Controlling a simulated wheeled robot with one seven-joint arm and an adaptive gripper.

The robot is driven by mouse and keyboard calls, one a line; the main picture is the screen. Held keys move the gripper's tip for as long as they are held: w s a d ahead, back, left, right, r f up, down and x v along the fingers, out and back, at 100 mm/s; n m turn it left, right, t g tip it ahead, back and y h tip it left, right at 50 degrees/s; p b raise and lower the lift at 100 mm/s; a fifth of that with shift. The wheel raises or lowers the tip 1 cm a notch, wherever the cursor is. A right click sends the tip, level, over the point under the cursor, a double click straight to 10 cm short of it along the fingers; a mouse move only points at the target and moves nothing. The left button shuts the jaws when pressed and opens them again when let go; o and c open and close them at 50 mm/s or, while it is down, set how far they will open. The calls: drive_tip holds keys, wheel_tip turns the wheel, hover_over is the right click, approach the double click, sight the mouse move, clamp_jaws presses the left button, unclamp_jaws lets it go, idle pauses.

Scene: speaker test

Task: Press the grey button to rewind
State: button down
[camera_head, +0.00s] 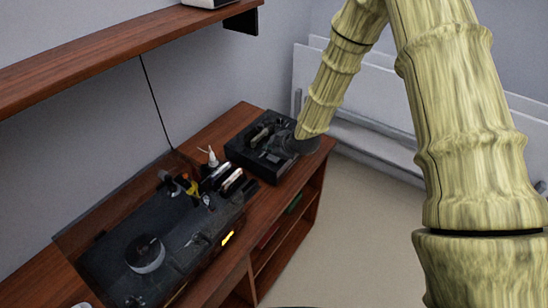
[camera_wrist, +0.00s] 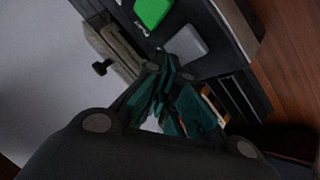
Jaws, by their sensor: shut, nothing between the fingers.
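The grey button (camera_wrist: 187,43) shows in the upper middle of the wrist view, on a dark device, beside a green button (camera_wrist: 152,11). My gripper (camera_wrist: 168,68) is shut and empty. Its dark teal fingertips appear just below and left of the grey button in the picture; whether they touch it I cannot tell. In the head view the black device (camera_head: 239,152) stands on the wooden cabinet's far end. My gripper (camera_head: 284,143) is over its right part. The buttons are too small or hidden to make out there.
A larger dark unit (camera_head: 112,238) with a round disc (camera_head: 146,254) lies on the cabinet (camera_head: 222,125) nearer to me. A small white-tipped bottle (camera_head: 212,157) and several small items stand between the two. A wooden shelf (camera_head: 95,45) overhangs at upper left. Open floor (camera_head: 350,230) lies right.

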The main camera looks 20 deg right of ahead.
sight(271, 158)
drive_tip(key=shift+f, duration=0.35)
drive_tip(key=shift+f+b, duration=0.5)
drive_tip(key=shift+b, duration=0.05)
idle(0.8)
drive_tip(key=shift+r, duration=0.2)
drive_tip(key=shift+r+p, duration=0.5)
drive_tip(key=shift+r, duration=0.25)
drive_tip(key=shift+r+p, duration=1.35)
drive_tip(key=shift+r, duration=1.15)
